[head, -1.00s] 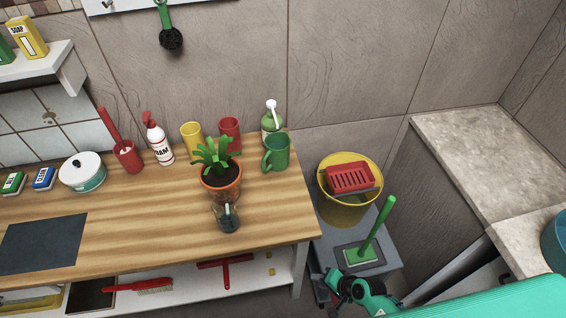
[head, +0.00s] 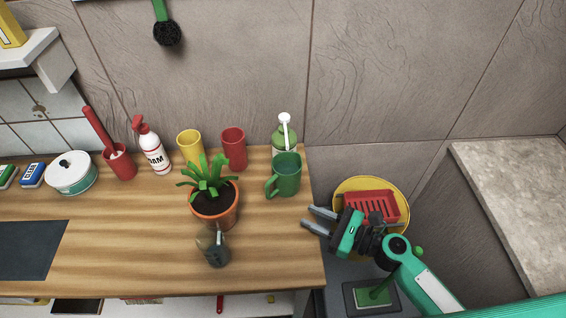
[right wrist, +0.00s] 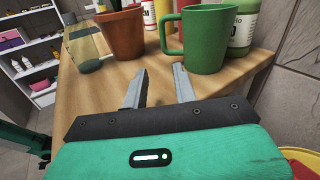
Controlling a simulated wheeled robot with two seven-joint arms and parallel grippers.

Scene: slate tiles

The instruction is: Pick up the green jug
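The green jug (head: 287,175) stands upright near the right end of the wooden worktop, its handle to the left. In the right wrist view the jug (right wrist: 206,40) stands just beyond the fingers, its handle also to the left. My right gripper (head: 309,217) is open and empty, just right of the worktop's right edge and in front of the jug, apart from it. In the right wrist view its two fingers (right wrist: 158,80) are spread with nothing between them. My left gripper is not in view.
A yellow bucket (head: 399,190) with a red basket is below right.

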